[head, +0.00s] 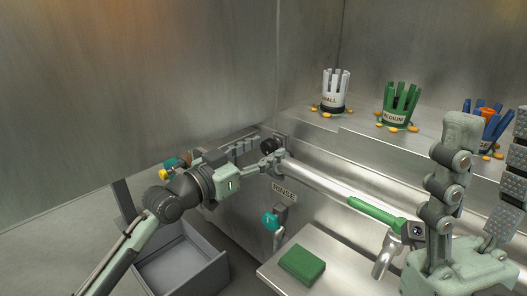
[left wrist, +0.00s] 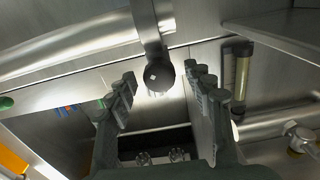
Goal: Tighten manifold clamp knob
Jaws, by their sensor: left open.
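A dark round knob (head: 267,145) shows by the wall end of the long metal pipe (head: 315,183) in the head view. In the left wrist view a dark round knob end (left wrist: 160,76) on a bar lies beyond and between the finger tips. I take it to be the clamp knob, but no label shows. My left gripper (head: 272,164) is open near the knob; its two fingers (left wrist: 162,82) stand apart either side of it in the wrist view, with no clear contact. My right gripper (head: 493,122) stands upright in the right foreground, its fingers apart and empty.
A green sponge (head: 302,264) lies on the metal shelf. A green-sleeved pipe (head: 373,210) runs behind my right gripper. A teal valve (head: 270,219) sits below the RINSE label (head: 284,192). A grey open bin (head: 181,262) stands lower left. Labelled reamers (head: 335,92) stand on the ledge.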

